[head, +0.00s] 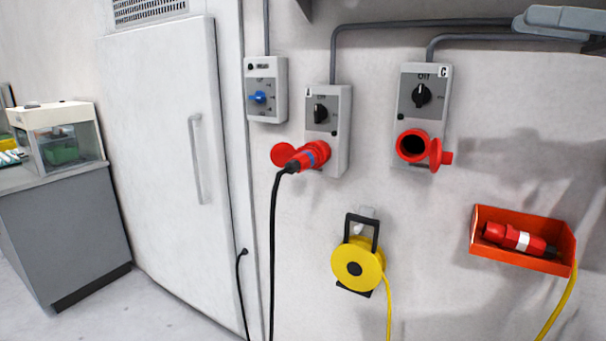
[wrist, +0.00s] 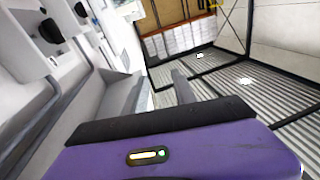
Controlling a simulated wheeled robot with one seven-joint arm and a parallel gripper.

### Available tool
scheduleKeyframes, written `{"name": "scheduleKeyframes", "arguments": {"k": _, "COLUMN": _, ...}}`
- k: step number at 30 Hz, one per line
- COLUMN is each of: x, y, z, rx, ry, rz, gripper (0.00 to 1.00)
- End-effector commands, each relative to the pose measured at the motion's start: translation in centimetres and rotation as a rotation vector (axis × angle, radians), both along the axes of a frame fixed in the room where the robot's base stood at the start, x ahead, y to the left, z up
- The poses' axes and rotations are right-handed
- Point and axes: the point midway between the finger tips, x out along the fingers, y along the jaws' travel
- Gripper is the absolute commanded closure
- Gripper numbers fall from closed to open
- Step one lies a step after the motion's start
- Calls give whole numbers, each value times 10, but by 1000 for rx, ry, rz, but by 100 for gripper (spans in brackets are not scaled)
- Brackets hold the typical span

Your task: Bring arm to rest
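My gripper (wrist: 160,88) shows in the wrist view beyond a purple housing with a black front edge. Two grey finger-like pieces stand apart past that edge, with nothing visible between them. My arm and gripper do not show in the head view.
A red wall bin (head: 480,248) holds a red and white connector (head: 519,239). A yellow cable reel (head: 357,262) hangs on the wall. A tall white door (head: 160,150) and a grey counter (head: 65,235) stand at left. The wrist view shows ribbed dark flooring (wrist: 255,105).

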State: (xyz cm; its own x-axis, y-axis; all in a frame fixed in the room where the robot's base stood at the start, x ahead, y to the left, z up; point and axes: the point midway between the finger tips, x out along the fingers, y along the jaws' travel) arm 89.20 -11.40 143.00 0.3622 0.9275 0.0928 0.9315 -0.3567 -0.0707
Motion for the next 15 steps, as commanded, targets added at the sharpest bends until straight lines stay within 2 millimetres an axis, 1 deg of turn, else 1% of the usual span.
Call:
{"name": "scheduleKeyframes", "arguments": {"k": 4, "x": 16, "y": -8, "z": 17, "rx": 50, "ry": -2, "rz": -111, "gripper": 67}}
{"name": "scheduleKeyframes", "arguments": {"k": 8, "x": 37, "y": -22, "z": 17, "rx": 110, "ry": 9, "rz": -231, "gripper": 67}}
{"name": "scheduleKeyframes", "arguments": {"k": 11, "x": 56, "y": -36, "z": 6, "rx": 163, "ry": 25, "rz": -335, "gripper": 67}}
{"name": "scheduleKeyframes", "arguments": {"k": 14, "x": 75, "y": -51, "z": -13, "rx": 218, "ry": 43, "rz": -440, "gripper": 67}}
{"name": "scheduleKeyframes", "arguments": {"k": 15, "x": 83, "y": -57, "z": -22, "rx": 238, "ry": 49, "rz": -483, "gripper": 67}}
